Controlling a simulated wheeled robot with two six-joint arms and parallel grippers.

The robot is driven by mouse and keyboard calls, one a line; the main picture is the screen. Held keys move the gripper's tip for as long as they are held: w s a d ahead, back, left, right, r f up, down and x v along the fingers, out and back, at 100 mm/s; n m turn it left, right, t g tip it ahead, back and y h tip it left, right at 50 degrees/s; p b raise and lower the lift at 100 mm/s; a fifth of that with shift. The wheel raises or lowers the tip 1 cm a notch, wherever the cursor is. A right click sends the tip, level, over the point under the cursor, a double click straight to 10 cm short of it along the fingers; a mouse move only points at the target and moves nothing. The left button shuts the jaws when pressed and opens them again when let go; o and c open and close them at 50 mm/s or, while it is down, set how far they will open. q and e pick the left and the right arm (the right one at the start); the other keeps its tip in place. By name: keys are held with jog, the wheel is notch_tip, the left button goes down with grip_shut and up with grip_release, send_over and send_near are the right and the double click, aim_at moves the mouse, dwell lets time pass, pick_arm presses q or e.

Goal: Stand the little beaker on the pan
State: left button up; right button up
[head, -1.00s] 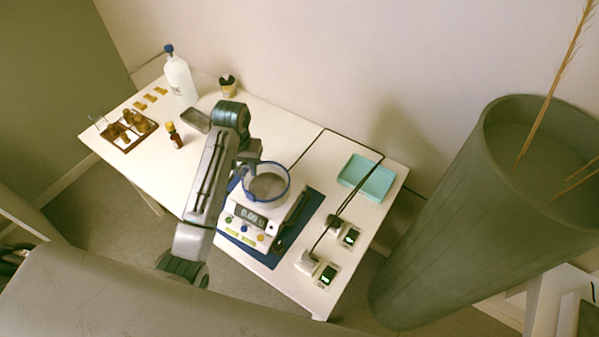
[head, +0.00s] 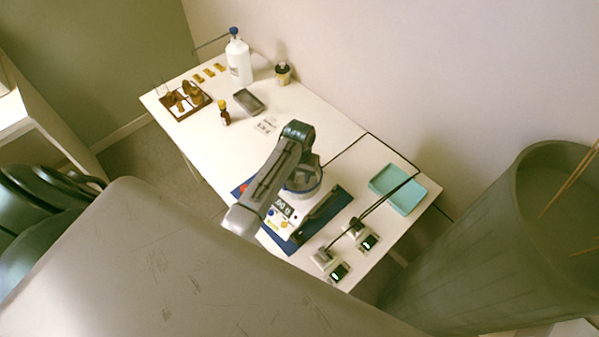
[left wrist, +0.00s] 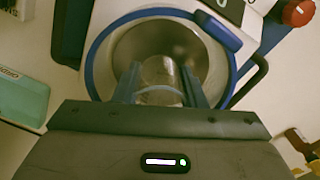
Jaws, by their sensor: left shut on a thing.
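The little beaker (left wrist: 161,75) is clear glass and sits between the two fingers of my left gripper (left wrist: 158,88) in the left wrist view. The gripper is shut on it. The beaker shows over the round metal pan (left wrist: 136,42), inside a blue-rimmed ring (left wrist: 92,48). I cannot tell whether its base touches the pan. In the head view my left gripper (head: 306,168) is over the white balance (head: 281,217), and its arm hides the beaker and part of the ring. My right gripper is not in view.
A teal tray (head: 402,190) and two small display devices (head: 340,271) (head: 369,242) with dark cables lie right of the balance. A brown bottle (head: 224,114), a dark tray (head: 248,102), a wooden rack (head: 188,101) and a white bottle (head: 238,60) stand farther left.

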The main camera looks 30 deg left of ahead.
pick_arm(q)
jog(key=shift+f, duration=0.15)
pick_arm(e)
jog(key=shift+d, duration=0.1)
pick_arm(q)
jog(key=o, duration=0.8)
jog(key=shift+c, duration=0.2)
jog(key=shift+o, duration=0.9)
notch_tip(320, 180, up, 12)
jog(key=b, duration=0.2)
jog(key=shift+r+b, duration=0.2)
jog(key=shift+b, duration=0.1)
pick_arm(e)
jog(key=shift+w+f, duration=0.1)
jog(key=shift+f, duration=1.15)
pick_arm(q)
jog(key=shift+f, duration=0.1)
